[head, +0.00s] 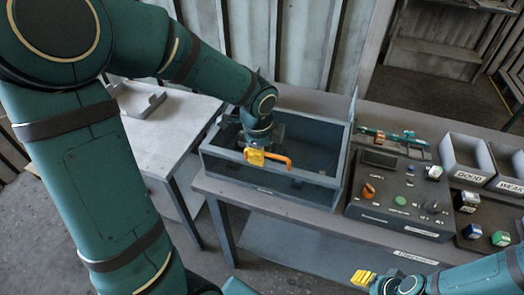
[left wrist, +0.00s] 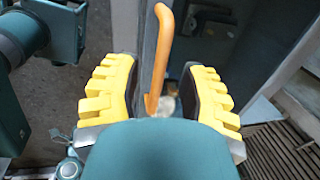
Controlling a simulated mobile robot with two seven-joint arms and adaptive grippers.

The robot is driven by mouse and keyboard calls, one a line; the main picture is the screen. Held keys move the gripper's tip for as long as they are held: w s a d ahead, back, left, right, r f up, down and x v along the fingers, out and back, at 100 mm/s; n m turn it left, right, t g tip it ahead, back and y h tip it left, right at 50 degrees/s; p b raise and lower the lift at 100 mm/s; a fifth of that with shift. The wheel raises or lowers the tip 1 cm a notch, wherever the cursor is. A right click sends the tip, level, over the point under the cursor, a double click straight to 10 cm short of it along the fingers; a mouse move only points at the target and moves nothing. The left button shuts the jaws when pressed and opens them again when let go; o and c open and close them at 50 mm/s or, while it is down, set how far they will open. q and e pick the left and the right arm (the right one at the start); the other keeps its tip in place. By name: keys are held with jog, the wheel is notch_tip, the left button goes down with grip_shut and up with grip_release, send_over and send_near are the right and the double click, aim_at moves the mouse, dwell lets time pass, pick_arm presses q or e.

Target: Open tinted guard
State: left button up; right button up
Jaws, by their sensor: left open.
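The blower housing (head: 225,170) is a grey-blue box on the bench, with a dark, see-through guard panel (head: 315,160) on it. An orange bar handle (head: 280,158) is at the guard's front. My left gripper (head: 256,156) is at the handle's left part, pointing down. In the left wrist view the handle (left wrist: 162,45) runs between the two spread yellow finger pads of this gripper (left wrist: 162,95), with gaps at both sides.
A control panel (head: 398,200) with an orange knob and green button stands right of the housing. Labelled grey bins (head: 466,160) and small coloured blocks (head: 500,238) are farther right. A pale side table (head: 175,135) stands at left. A thin upright edge (head: 350,122) rises at the housing's right.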

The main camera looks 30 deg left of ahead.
pick_arm(q)
jog(key=shift+f, duration=0.25)
grip_shut()
jog(key=shift+s, duration=0.1)
dwell(0.3)
